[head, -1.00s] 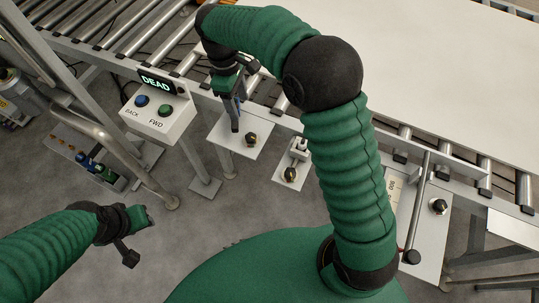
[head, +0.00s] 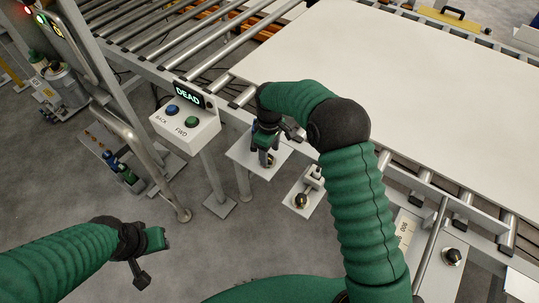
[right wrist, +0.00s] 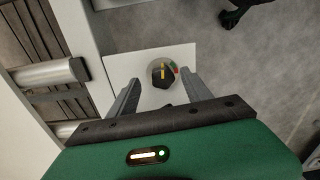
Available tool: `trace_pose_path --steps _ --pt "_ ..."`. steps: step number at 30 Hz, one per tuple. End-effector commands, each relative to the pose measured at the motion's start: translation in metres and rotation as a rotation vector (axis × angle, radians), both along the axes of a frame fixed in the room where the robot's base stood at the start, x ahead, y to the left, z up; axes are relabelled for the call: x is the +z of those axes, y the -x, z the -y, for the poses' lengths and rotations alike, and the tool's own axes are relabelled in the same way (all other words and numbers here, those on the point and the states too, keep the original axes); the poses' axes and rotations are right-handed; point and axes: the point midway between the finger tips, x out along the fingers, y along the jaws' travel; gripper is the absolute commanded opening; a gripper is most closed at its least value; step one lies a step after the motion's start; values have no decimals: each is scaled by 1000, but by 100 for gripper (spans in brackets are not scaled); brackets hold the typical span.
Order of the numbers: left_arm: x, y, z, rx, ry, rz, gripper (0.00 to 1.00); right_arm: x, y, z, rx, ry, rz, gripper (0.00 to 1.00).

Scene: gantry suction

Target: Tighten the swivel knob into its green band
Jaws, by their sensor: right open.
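The swivel knob is a dark knob (right wrist: 160,78) with a yellow pointer, on a white plate (right wrist: 180,52). In the right wrist view the pointer aims up the picture. Small red and green marks (right wrist: 177,70) sit at the dial's right edge, and the pointer is not on the green. My right gripper (right wrist: 160,84) is open, with one finger on each side of the knob; I cannot tell if they touch it. In the head view my right gripper (head: 266,156) is over the plate (head: 240,155) and mostly hides the knob. My left gripper (head: 150,258) is far off at lower left; its jaws are unclear.
A white control box (head: 186,124) with blue and green buttons and a "DEAD" display stands left of the plate. Another plate with a knob (head: 301,200) and a clamp is to the right. A roller conveyor carries a large white sheet (head: 390,80) behind. A bent pipe rail (head: 140,155) stands left.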

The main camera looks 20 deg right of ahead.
Motion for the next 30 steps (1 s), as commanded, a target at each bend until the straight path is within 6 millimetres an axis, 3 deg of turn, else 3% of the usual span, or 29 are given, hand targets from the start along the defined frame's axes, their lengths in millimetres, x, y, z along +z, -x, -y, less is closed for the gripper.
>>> trace_pose_path --steps 4,12,25,30 --pt "-1 0 0 0 0 0 36 -15 0 -1 1 0 0 57" --pt "-1 0 0 0 0 0 36 -17 0 -1 1 0 3 57" --pt "-1 0 0 0 0 0 36 -18 0 0 0 1 2 2" --pt "0 0 0 0 0 0 36 -17 0 0 -3 1 1 0"
